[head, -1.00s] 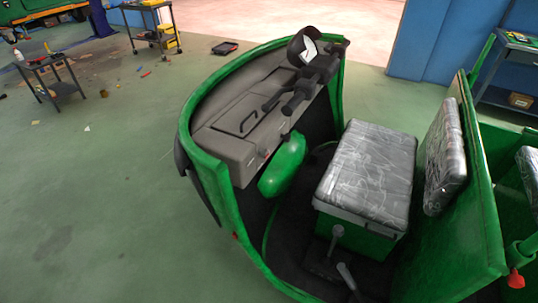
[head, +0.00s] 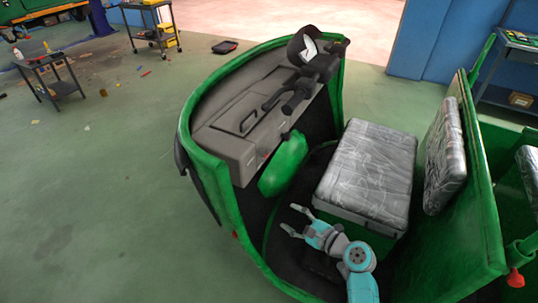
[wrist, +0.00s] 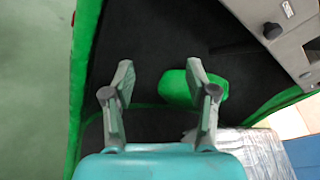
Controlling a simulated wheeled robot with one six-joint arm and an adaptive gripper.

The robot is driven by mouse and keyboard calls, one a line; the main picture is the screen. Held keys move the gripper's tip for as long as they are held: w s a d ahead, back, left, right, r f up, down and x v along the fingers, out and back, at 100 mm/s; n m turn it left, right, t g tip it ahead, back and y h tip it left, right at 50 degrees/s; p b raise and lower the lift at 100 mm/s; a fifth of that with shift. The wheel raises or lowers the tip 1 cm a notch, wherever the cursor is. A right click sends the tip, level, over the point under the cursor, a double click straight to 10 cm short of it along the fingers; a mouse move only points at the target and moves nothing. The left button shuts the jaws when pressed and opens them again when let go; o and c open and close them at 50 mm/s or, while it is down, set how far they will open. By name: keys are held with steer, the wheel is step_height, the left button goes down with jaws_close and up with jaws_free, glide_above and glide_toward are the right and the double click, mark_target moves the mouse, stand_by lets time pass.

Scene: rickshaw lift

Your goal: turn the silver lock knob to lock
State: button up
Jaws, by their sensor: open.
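My gripper (head: 291,219) is open and empty in the head view, low over the dark cab floor and left of the wrapped seat. In the wrist view its two fingers (wrist: 160,70) are spread apart. A small round silver-grey piece (wrist: 288,9) shows on the grey dashboard panel at the top right of the wrist view, with a dark knob (wrist: 272,30) near it. I cannot tell for sure which is the lock knob. The fingers are well apart from both. In the head view the dashboard (head: 222,140) lies up and left of my gripper; the lock knob is too small to make out there.
A green rounded part (head: 284,165) stands between the dashboard and my gripper. The plastic-wrapped seat (head: 365,170) is close on the right. The green cab wall (head: 240,235) curves round the left. The handlebar (head: 300,90) is at the far end.

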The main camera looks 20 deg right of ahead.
mark_target(268, 153)
steer(key=w+d+r+m+y, duration=0.1)
steer(key=w+d+r+y, duration=0.2)
steer(key=r, duration=0.4)
steer(key=w+d+r+y, duration=0.1)
steer(key=w+r+y, duration=0.1)
steer(key=w+r, duration=0.4)
steer(key=shift+g, duration=0.4)
steer(key=x, duration=0.6)
steer(key=r+x, duration=0.1)
steer(key=x, duration=0.2)
steer(key=shift+a, duration=0.4)
steer(key=shift+c, duration=0.2)
jaws_close()
